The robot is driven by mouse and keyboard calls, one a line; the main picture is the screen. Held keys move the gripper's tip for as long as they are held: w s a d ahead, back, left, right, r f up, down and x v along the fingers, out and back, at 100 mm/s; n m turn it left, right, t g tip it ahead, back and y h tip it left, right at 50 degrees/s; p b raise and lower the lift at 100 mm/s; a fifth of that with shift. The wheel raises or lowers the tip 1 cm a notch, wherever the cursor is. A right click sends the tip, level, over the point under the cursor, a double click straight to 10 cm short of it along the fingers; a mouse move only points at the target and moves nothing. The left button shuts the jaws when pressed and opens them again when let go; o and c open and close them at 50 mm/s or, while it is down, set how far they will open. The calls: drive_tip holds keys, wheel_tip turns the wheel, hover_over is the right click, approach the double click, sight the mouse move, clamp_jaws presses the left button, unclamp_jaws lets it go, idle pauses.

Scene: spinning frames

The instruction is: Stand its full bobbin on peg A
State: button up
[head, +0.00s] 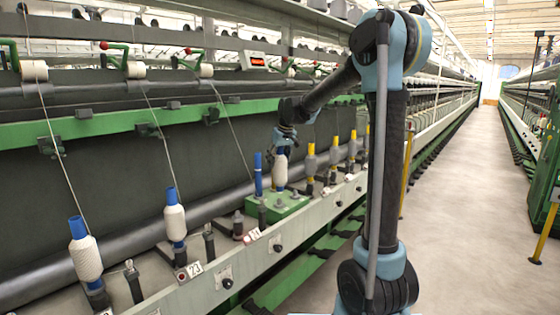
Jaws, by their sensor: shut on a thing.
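My gripper (281,149) is small in the head view and points down over a green block (290,212) on the machine's rail. It is shut on the top of a bobbin wound with white yarn (281,171). The bobbin hangs upright over the block; I cannot tell whether its foot touches the block or a peg. Several short pegs show on the block, with no readable letter, so I cannot tell which is peg A. A bare blue tube (258,174) stands upright at the block's left.
Two wound bobbins with blue tops (87,255) (175,221) stand on the rail at left, threads running up. Several yellow-topped bobbins (334,150) stand to the right. Dark spindles (209,242) stand between. The aisle floor (470,220) at right is clear.

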sight(282, 158)
drive_tip(key=shift+a+f, duration=0.15)
drive_tip(key=shift+f, duration=2.75)
drive_tip(key=shift+s+f, duration=0.1)
drive_tip(key=shift+f, duration=0.25)
drive_tip(key=o, duration=1.2)
drive_tip(key=shift+o, duration=0.6)
drive_tip(key=v, duration=1.2)
